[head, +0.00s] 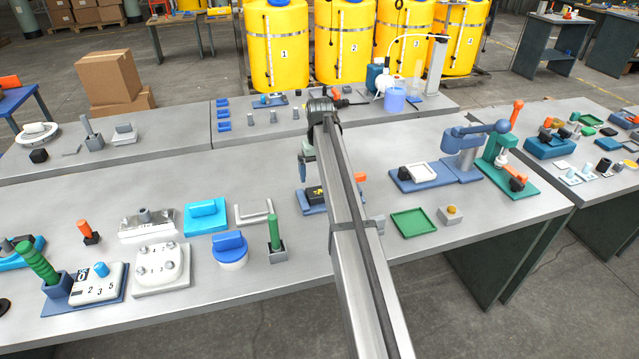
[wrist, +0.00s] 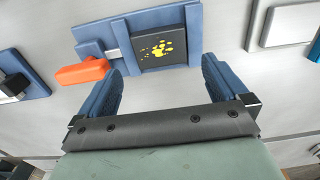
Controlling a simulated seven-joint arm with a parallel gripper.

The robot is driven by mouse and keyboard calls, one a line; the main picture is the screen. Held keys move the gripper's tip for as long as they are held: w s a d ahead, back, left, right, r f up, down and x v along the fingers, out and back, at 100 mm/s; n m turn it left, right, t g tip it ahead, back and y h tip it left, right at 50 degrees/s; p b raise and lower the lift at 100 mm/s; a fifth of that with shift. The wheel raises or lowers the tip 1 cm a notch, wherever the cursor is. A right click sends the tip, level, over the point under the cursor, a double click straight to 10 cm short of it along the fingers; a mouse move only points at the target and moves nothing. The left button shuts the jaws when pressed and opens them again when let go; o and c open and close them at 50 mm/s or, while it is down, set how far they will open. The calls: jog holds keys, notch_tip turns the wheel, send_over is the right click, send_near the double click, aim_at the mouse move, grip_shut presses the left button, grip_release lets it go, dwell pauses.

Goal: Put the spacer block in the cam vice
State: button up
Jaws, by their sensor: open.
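The cam vice (wrist: 195,20) is a blue base with raised blue walls and an orange lever (wrist: 82,73) at its left in the wrist view. A dark square block with yellow splashes (wrist: 160,48), which looks like the spacer block, sits inside the walls; I cannot tell whether it is clamped. In the head view the vice (head: 313,209) is partly hidden behind my arm. My gripper (wrist: 163,78) is open and empty, its blue fingers apart on the near side of the block. In the head view my gripper (head: 304,172) hangs above the vice.
A green tray (head: 414,222) and a small yellow-topped block (head: 449,214) are to the right on the bench.

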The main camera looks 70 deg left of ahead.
notch_tip(320, 180, up, 6)
jog(key=shift+r, duration=0.15)
dwell(0.4)
